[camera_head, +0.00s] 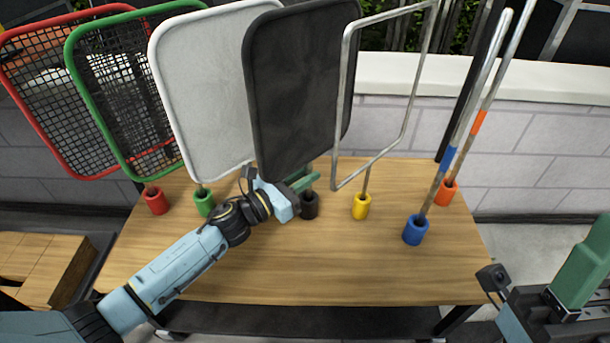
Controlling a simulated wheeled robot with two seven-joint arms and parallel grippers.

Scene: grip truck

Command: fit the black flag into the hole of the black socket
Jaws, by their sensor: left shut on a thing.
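The black flag (295,85) is a large dark panel standing over the middle of the table. My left gripper (304,181) has green fingers and is shut on the flag's pole, just below the panel. The black socket (309,207) stands on the table right below these fingers. The pole's lower end meets the socket's top in the picture; I cannot tell whether it is inside the hole or just above it. My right gripper (580,275) is at the lower right edge, away from the flag, partly cut off.
On the wooden table (290,265), red (155,201), green (204,203), yellow (361,207), blue (415,231) and orange (446,192) sockets hold other flags and poles. The white flag (205,95) and the open silver frame (343,110) flank the black flag closely. The table's front is clear.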

